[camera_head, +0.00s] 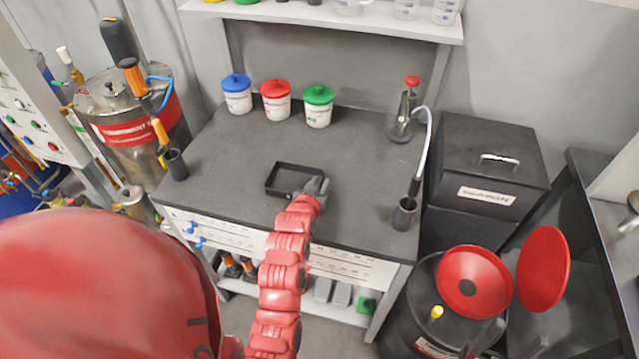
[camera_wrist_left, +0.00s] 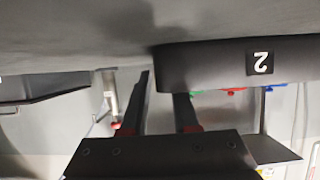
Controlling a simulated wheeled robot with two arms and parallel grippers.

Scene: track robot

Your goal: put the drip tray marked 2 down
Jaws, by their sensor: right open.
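The drip tray marked 2 (camera_head: 272,188) is a shallow black open box at the middle of the bench top. In the left wrist view, which is upside down, its wall with the white 2 label (camera_wrist_left: 225,65) shows close up. My left gripper (camera_head: 318,186) is at the tray's right end. Its fingers (camera_wrist_left: 163,85) sit either side of the tray's end wall, one inside and one outside, and hold it. The tray looks level and at the bench surface; a small gap underneath cannot be ruled out. My right gripper (camera_head: 510,343) is at the bottom right, open and empty.
The grey bench top (camera_head: 350,140) is clear around the tray. Blue (camera_head: 237,97), red (camera_head: 276,105) and green (camera_head: 318,108) lidded tubs stand behind it. A dark cup (camera_head: 404,214) with a hose is at the right front, another cup (camera_head: 176,165) at the left.

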